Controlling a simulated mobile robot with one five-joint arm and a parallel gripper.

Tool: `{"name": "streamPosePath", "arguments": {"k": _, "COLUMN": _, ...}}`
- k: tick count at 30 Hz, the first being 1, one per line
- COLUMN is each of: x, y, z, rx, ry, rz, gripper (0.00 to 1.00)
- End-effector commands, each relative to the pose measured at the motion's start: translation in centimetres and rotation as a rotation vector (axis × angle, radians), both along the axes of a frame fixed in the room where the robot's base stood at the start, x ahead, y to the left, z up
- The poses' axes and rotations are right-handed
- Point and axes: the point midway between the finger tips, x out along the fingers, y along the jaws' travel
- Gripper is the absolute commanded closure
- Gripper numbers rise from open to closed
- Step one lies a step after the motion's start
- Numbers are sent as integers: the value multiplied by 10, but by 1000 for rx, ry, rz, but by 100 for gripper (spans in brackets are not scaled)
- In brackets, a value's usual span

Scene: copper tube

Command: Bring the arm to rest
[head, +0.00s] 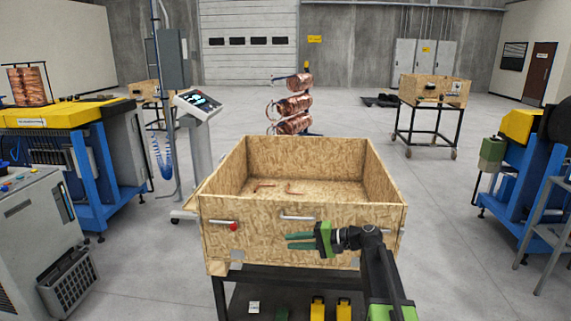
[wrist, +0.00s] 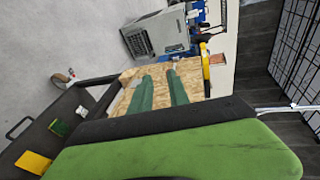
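My arm (head: 378,275) rises from the bottom right in the head view and bends left at its top. My gripper (head: 288,240) has two green fingers pointing left, in front of the near wall of a wooden crate (head: 270,238). In the wrist view my gripper (wrist: 157,82) shows its two fingers apart with nothing between them. The crate's wooden board shows behind the fingers there. Whether the fingers touch the crate cannot be told.
Bent copper tubes (head: 264,186) lie in the crate, which stands on a dark cart (head: 240,285). A console (head: 198,105) and blue machine (head: 95,165) stand left, another machine (head: 510,165) right. Copper coils (head: 294,105) stand behind. Floor between is clear.

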Motion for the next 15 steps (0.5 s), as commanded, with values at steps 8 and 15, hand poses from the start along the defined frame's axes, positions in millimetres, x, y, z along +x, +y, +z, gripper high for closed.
{"name": "streamPosePath", "arguments": {"k": 8, "x": -162, "y": 5, "z": -98, "rx": -799, "ry": 96, "rz": 241, "gripper": 78}}
{"name": "streamPosePath", "arguments": {"k": 15, "x": -211, "y": -94, "z": -131, "rx": -1249, "ry": 179, "rz": 292, "gripper": 78}}
